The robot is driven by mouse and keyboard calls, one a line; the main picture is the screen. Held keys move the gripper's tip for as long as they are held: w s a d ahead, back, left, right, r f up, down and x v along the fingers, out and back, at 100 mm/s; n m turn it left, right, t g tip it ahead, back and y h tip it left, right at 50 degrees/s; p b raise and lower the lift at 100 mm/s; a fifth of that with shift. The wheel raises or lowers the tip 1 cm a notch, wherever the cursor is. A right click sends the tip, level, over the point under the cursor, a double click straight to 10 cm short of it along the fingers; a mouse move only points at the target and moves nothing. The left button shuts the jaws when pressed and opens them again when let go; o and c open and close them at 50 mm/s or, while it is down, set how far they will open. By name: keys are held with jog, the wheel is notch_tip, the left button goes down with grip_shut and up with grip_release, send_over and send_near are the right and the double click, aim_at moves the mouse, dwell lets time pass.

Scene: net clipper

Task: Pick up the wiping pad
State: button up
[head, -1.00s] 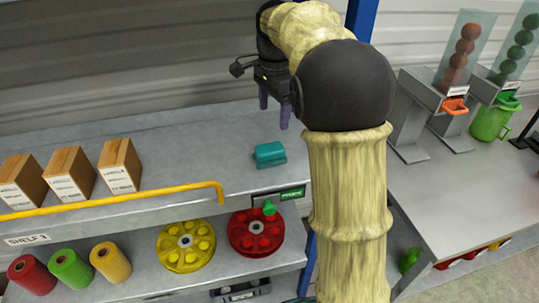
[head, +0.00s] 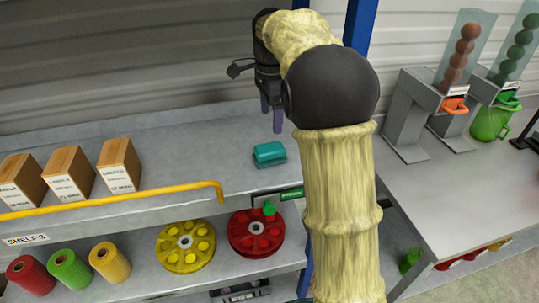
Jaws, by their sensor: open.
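The wiping pad (head: 269,154) is a small teal block lying on the grey upper shelf, near its right end. My gripper (head: 272,116) hangs above and a little behind the pad, with its two purple fingers pointing down. The fingers are open and empty, apart from the pad. My arm hides part of the shelf's right end.
Several labelled boxes (head: 119,167) stand on the shelf at left. A yellow rail (head: 130,195) runs along the front edge and ends left of the pad. Red (head: 256,233) and yellow (head: 185,246) reels lie on the lower shelf. Dispensers (head: 458,75) stand at right.

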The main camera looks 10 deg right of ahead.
aim_at(271, 147)
notch_tip(271, 147, down, 7)
jog(key=shift+r, duration=0.1)
dwell(0.3)
jog(key=shift+s+f+p, duration=0.2)
jog(key=shift+f+p, duration=0.35)
jog(key=shift+f, duration=2.1)
jog(key=c, duration=1.1)
